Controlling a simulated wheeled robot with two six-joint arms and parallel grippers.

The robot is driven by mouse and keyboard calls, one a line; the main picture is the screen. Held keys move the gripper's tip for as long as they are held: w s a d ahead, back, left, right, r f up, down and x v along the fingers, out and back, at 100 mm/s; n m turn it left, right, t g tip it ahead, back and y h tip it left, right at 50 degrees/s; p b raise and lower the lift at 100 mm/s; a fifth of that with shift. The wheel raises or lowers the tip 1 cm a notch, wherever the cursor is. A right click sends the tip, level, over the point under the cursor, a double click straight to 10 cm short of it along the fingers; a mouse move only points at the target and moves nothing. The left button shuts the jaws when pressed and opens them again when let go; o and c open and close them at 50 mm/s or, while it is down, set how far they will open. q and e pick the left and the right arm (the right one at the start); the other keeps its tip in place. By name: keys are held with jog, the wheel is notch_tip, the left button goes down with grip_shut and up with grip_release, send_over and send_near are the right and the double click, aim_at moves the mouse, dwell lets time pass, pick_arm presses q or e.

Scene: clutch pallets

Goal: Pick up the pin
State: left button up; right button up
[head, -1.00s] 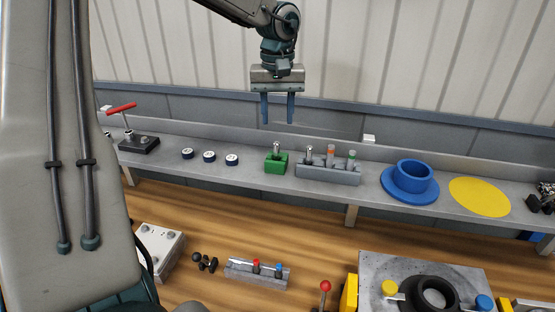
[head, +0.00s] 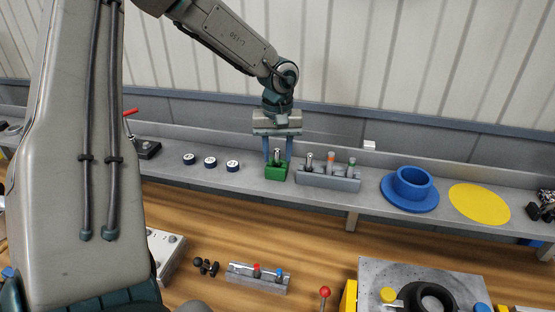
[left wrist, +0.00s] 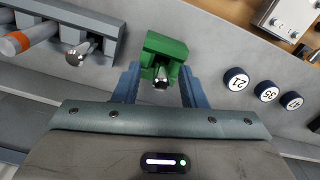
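A metal pin (head: 277,156) with a round shiny head stands in a green block (head: 277,174) on the grey shelf. In the left wrist view the pin (left wrist: 161,77) and green block (left wrist: 160,48) sit between my finger tips. My left gripper (head: 277,161) points down over the block, with one blue finger on each side of the pin. Its fingers are apart, and a gap shows on both sides of the pin. The pin's lower part is hidden in the block. My right gripper is not in view.
A grey rack (head: 328,178) with several pins stands close right of the green block. Several numbered discs (head: 210,162) lie to its left. A blue flanged ring (head: 410,187) and a yellow disc (head: 479,203) are farther right. A wall stands behind the shelf (head: 367,211).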

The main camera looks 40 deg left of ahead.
pick_arm(q)
jog(key=shift+s+r, duration=0.1)
jog(key=shift+s, duration=0.05)
grip_shut()
